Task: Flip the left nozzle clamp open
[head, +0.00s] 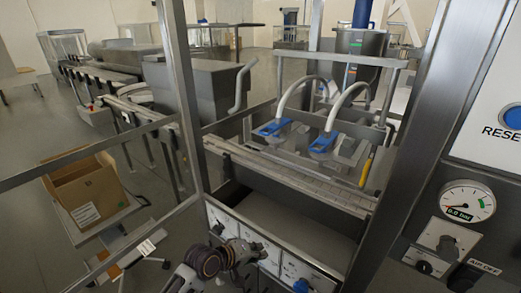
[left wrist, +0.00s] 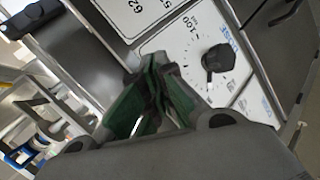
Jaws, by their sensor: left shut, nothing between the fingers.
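The left nozzle clamp (head: 272,128) is a blue lever on the left of two nozzles fed by curved white hoses, in the middle of the head view. The right nozzle clamp (head: 322,142) is a similar blue lever beside it. I cannot tell clearly whether either lever is up or down. My left gripper (head: 252,250) is shut and empty, low in front of the machine's control panel and well below and in front of the clamps. Its green-padded fingers (left wrist: 148,75) show in the left wrist view. Blue parts show small at that view's left edge. My right gripper is not in view.
A metal frame post (head: 178,95) stands left of the nozzles and another (head: 405,150) to the right. A slatted conveyor (head: 290,175) runs before the nozzles. The panel's black knob (left wrist: 214,60) is close to my left fingers. A cardboard box (head: 85,195) sits at left.

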